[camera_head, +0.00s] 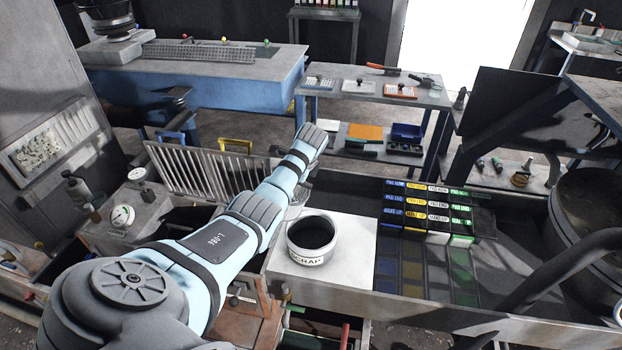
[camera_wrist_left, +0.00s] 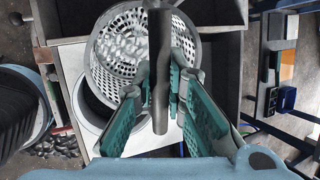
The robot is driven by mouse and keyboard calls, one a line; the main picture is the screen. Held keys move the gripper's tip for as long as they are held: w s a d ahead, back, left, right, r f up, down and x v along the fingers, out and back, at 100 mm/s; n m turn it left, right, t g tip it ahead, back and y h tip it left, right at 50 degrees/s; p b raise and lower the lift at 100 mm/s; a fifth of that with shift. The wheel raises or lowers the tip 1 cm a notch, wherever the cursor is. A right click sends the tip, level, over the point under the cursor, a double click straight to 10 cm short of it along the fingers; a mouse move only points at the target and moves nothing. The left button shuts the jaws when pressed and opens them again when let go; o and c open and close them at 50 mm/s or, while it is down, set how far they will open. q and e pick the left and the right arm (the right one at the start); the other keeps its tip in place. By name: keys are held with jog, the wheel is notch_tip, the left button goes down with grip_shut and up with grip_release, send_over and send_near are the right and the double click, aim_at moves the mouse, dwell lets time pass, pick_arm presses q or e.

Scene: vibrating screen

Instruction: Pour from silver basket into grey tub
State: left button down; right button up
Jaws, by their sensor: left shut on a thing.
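A silver perforated basket (camera_wrist_left: 140,70) shows in the left wrist view, with pale lumpy pieces (camera_wrist_left: 120,45) inside. My left gripper (camera_wrist_left: 160,92) is shut on its dark upright handle (camera_wrist_left: 160,60). The grey tub (camera_head: 313,251), labelled SCRAP, stands upright on a white block in the head view, its inside dark. In the left wrist view the basket overlaps the tub (camera_wrist_left: 83,112) and hides part of it. The height between them cannot be told. In the head view my left arm hides the gripper and most or all of the basket. My right gripper is not in view.
The white block (camera_head: 340,275) has bare room around the tub. A rack of labelled coloured boxes (camera_head: 430,212) stands to its right. A slatted metal grille (camera_head: 195,170) is to the left. A blue-legged table (camera_head: 370,92) with tools stands behind.

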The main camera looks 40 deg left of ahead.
pick_arm(q)
jog(key=a+f+h+b, duration=0.2)
jog(key=shift+s+a+f, duration=0.15)
jog(key=shift+a, duration=0.15)
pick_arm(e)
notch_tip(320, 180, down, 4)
pick_arm(q)
jog(key=shift+r+n+h, duration=0.2)
jog(key=shift+n+h, duration=0.1)
jog(key=shift+h, duration=0.2)
notch_tip(320, 180, up, 4)
jog(key=t+p, duration=0.1)
jog(key=p, duration=0.5)
jog(key=shift+f+t, duration=0.2)
jog(key=shift+t, duration=0.1)
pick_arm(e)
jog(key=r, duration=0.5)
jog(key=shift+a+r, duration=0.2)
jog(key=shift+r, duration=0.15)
